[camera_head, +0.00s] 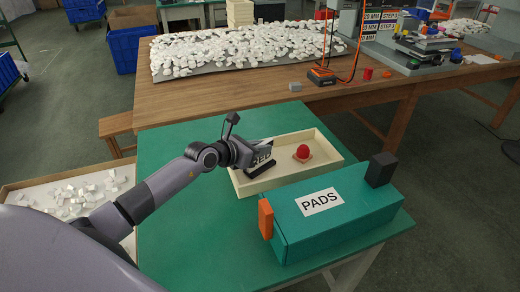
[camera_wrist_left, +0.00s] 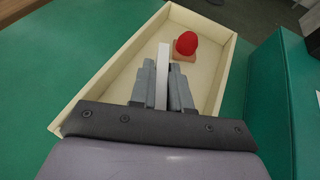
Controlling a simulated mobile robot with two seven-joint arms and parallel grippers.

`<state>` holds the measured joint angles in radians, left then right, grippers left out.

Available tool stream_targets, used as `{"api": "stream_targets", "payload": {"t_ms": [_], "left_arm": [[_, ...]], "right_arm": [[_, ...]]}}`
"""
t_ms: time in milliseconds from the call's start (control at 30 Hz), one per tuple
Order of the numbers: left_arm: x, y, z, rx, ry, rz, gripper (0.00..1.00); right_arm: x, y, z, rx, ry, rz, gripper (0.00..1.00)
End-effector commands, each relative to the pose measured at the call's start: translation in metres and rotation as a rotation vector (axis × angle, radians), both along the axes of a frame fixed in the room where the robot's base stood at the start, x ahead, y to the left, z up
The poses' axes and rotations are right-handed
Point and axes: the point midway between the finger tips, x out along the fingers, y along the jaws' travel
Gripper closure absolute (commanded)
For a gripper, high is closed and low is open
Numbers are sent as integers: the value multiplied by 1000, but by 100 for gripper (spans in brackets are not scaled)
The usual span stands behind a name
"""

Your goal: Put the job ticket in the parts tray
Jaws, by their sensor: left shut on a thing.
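The job ticket (camera_head: 263,155), a white card with the letters RED, is upright in my left gripper (camera_head: 262,166). In the left wrist view it is a thin white strip (camera_wrist_left: 162,70) seen edge-on between the two grey fingers (camera_wrist_left: 161,88), which are shut on it. The parts tray (camera_head: 330,156) is a shallow cream box, and its rim shows in the left wrist view (camera_wrist_left: 232,70). My left gripper is over the left part of the tray. I cannot tell whether the ticket touches the tray floor. My right gripper is not in view.
A red dome-shaped pad on a tan base (camera_head: 303,152) sits in the tray, beyond the ticket in the left wrist view (camera_wrist_left: 186,44). A green PADS box (camera_head: 350,220) with an orange end piece and dark block stands right in front of the tray. Green tabletop (camera_head: 175,150) lies clear at left.

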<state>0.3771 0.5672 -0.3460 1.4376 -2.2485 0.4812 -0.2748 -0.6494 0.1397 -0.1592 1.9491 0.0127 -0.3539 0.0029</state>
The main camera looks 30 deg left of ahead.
Motion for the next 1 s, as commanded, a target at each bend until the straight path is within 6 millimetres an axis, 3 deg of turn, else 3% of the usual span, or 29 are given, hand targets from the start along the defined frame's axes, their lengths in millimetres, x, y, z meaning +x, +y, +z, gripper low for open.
{"api": "stream_targets", "payload": {"t_ms": [367,400,433,467,833,1000], "left_arm": [[0,0,-4,-1,-2,0,100],[0,0,-3,0,-1,0,70],[0,0,-3,0,-1,0,60],[0,0,-3,0,-1,0,58],[-1,0,2,1,0,0,58],[-17,6,7,2,0,-1,58]], "right_arm": [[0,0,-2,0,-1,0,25],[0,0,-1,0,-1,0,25],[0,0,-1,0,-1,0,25],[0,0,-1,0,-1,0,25],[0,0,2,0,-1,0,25],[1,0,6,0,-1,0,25]]}}
